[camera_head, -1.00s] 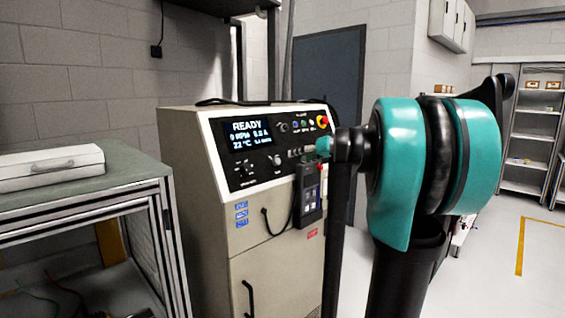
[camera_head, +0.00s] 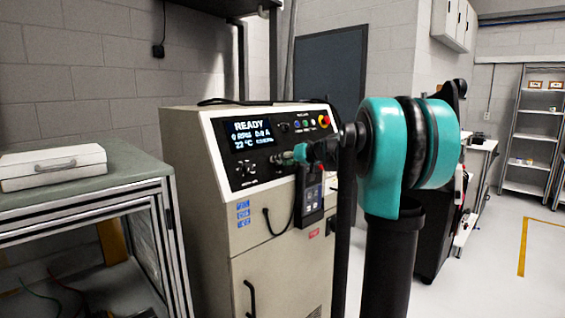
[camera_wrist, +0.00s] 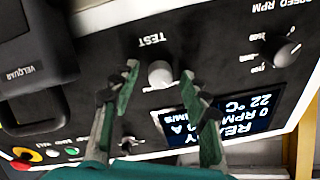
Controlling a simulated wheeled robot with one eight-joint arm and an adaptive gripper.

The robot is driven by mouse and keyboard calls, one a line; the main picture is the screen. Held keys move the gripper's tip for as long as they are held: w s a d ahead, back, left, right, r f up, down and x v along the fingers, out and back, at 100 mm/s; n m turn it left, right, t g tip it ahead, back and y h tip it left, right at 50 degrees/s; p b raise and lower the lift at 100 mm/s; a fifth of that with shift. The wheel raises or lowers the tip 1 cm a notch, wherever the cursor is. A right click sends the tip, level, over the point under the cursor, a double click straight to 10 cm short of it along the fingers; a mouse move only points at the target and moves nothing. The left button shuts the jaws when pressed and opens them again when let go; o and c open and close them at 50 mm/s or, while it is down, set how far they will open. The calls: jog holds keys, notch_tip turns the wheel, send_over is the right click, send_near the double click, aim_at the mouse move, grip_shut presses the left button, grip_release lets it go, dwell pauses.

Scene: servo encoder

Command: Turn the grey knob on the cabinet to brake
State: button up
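The grey knob (camera_wrist: 160,73), beside the word TEST, is on the black panel of the beige cabinet (camera_head: 190,190). In the wrist view, my gripper (camera_wrist: 159,71) is open, with one green fingertip on each side of the knob and a gap on both sides. I cannot tell how deep the fingertips reach around it. In the head view, my gripper (camera_head: 299,152) is close to the panel from the right. The knob's pointer and its position labels are not readable. The display (camera_head: 250,133) reads READY, 0 RPM, 22 °C.
A second knob (camera_wrist: 281,53), marked SPEED RPM, is beside the display. A black handheld unit (camera_head: 311,195) hangs on the cabinet front below my gripper. A red button (camera_wrist: 22,163) is at the panel's end. A bench (camera_head: 120,160) with a white case stands left.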

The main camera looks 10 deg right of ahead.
grip_shut()
jog(key=shift+m, duration=0.4)
jog(key=m, duration=0.5)
jog(key=shift+m+h, duration=0.3)
jog(key=shift+m, duration=0.1)
jog(key=m, duration=0.5)
jog(key=shift+a+m+h, duration=0.1)
jog(key=shift+m+h, duration=0.2)
jog(key=shift+m, duration=0.1)
jog(key=shift+s, duration=0.1)
jog(key=shift+o, duration=0.3)
grip_release()
jog(key=shift+r, duration=0.1)
